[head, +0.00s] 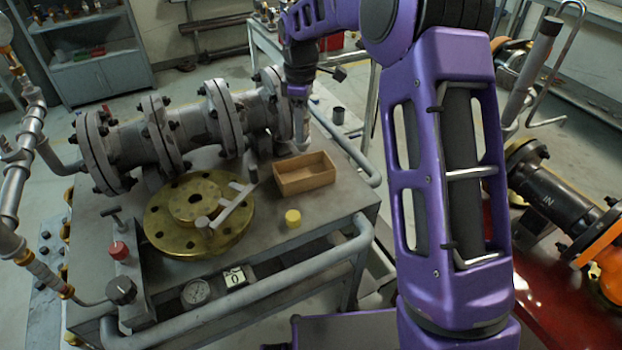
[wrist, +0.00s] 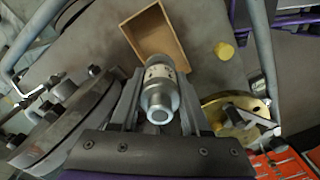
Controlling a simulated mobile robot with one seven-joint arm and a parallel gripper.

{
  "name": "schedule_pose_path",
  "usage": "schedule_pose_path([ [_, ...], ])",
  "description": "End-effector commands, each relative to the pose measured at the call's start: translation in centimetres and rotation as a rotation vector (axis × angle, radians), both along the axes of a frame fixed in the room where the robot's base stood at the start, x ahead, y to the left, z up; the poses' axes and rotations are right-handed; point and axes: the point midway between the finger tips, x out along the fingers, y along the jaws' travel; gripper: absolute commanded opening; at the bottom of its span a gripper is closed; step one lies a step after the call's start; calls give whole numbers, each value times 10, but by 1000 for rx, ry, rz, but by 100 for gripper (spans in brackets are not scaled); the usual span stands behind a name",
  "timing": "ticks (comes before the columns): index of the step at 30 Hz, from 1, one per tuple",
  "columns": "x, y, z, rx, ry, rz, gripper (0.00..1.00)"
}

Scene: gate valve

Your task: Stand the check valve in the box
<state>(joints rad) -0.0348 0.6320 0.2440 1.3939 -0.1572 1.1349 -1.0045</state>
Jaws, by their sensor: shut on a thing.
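The check valve (wrist: 159,90) is a grey metal cylinder with a pale marked band, seen nearly end-on in the wrist view. My gripper (wrist: 157,78) is shut on it, with a finger on each side. In the head view my gripper (head: 298,92) is at the back of the bench, beside the flanged pipe, with a grey metal piece below it. The open wooden box (head: 304,175) stands on the bench, in front of and below my gripper. In the wrist view the box (wrist: 135,45) lies just beyond the valve's far end. The valve hides part of the box there.
A flanged grey pipe (head: 190,135) runs along the back of the bench, close to my gripper. A brass flange (head: 175,222) with a grey tool on it lies left of the box. A yellow cylinder (head: 293,218) stands in front of the box. A rail borders the bench.

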Motion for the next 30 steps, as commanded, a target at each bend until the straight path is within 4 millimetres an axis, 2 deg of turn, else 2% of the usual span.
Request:
schedule_pose_path([
  [5, 2, -3, -11, 0, -1, -2, 0],
  [12, 2, -3, -49, -1, 0, -3, 0],
  [17, 2, -3, -63, 0, 0, -2, 0],
  [24, 2, -2, -100, 0, 0, -2, 0],
  [30, 2, -3, -102, -1, -2, -2, 0],
])
